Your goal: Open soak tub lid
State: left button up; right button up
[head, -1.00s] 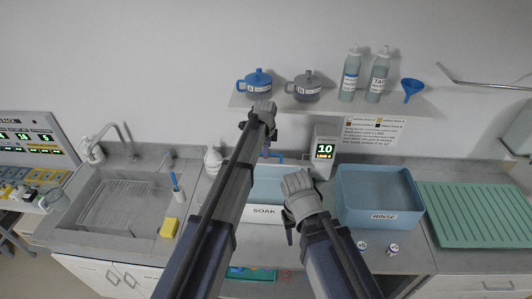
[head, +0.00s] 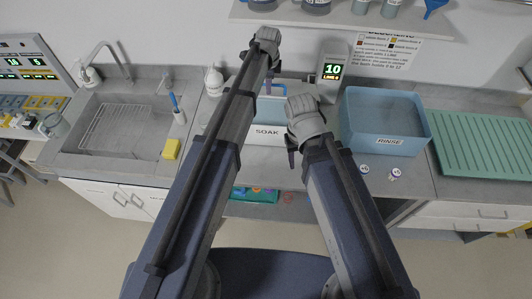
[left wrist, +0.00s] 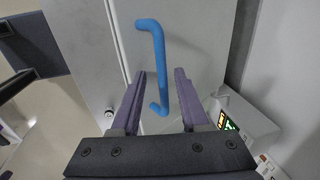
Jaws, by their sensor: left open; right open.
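The soak tub (head: 266,132), with a white SOAK label, stands on the counter behind and between my arms, which hide much of it. Its pale lid shows in the left wrist view (left wrist: 200,40) and looks closed. A blue bar handle (left wrist: 157,50) stands on the lid. My left gripper (head: 268,84) is over the tub by the handle. In the left wrist view its open fingers (left wrist: 160,72) are on either side of the handle's lower end, not closed on it. My right gripper (head: 291,155) is open and empty in front of the tub; its fingertips are partly hidden.
A blue RINSE tub (head: 384,125) and a green drainboard (head: 485,145) are at right. A timer box (head: 331,72) reading 10 stands behind the soak tub. A sink (head: 125,125), yellow sponge (head: 171,149) and white bottle (head: 214,82) are at left. A shelf (head: 340,18) hangs above.

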pick_arm(q)
jog(key=s+f+b, duration=0.5)
jog(key=f+b, duration=0.4)
jog(key=f, duration=0.1)
notch_tip(320, 180, up, 8)
jog(key=s+p, duration=0.1)
jog(key=p, duration=0.7)
jog(key=s+f+n+g+b, duration=0.1)
jog(key=s+f+n+b, duration=0.8)
jog(key=s, duration=0.8)
jog(key=shift+d+f+g+y+b, duration=0.35)
jog(key=shift+f+b, duration=0.7)
jog(key=shift+f, duration=0.35)
pick_arm(e)
notch_tip(320, 180, down, 13)
jog(key=shift+s+f, duration=0.15)
jog(key=shift+d, duration=0.1)
